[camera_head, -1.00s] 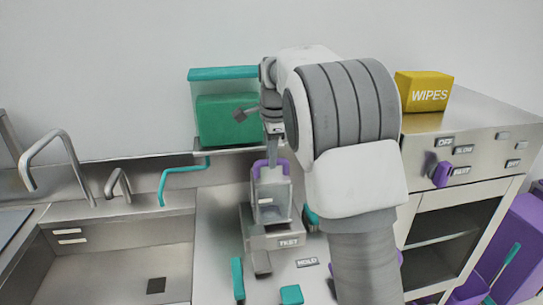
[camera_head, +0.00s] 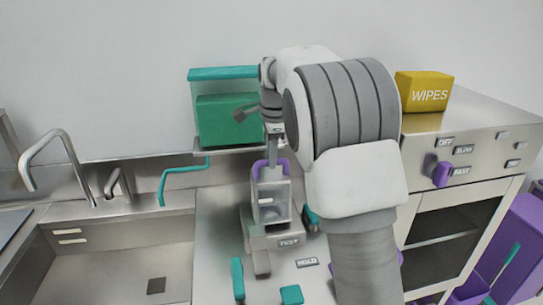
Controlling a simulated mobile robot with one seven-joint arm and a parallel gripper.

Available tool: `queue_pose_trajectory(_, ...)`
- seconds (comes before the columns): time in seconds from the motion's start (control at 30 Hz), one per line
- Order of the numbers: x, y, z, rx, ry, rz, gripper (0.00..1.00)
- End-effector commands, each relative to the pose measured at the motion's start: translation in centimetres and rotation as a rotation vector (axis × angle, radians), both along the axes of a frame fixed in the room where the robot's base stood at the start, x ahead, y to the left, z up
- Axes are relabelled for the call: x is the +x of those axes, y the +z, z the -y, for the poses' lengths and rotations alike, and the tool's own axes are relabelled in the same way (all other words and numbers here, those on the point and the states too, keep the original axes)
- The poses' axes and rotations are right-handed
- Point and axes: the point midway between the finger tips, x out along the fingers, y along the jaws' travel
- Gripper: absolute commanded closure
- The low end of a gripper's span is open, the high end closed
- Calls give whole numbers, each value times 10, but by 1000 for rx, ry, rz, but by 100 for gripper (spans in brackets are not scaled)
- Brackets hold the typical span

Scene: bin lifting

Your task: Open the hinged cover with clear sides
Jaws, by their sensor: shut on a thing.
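The hinged cover with clear sides (camera_head: 268,207) stands on a grey metal device labelled TEST (camera_head: 284,243), in the middle of the view. A purple handle (camera_head: 284,168) arches over the top of the cover. My gripper (camera_head: 272,160) points down from above and is shut on the purple handle. My arm hides part of the area to the right of the device. Whether the cover has lifted at its hinge cannot be told from this view.
A green box (camera_head: 225,122) sits on a shelf behind. A sink with taps (camera_head: 55,160) is at left. A metal cabinet with a purple knob (camera_head: 441,174) and a yellow WIPES box (camera_head: 424,92) is at right. Small teal pieces (camera_head: 291,295) lie in front.

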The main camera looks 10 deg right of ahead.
Motion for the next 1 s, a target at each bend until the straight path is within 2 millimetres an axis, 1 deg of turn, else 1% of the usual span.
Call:
queue_pose_trajectory(0.27, 3, 4, 0, 0, 0, 0, 100)
queue_pose_trajectory(0.47, 15, 14, 0, -1, 0, 1, 100)
queue_pose_trajectory(0.67, 38, 26, 0, -1, -1, -1, 100)
queue_pose_trajectory(0.8, 57, 33, 1, -2, -2, 0, 100)
queue_pose_trajectory(1.0, 83, 35, 0, -1, -1, 0, 100)
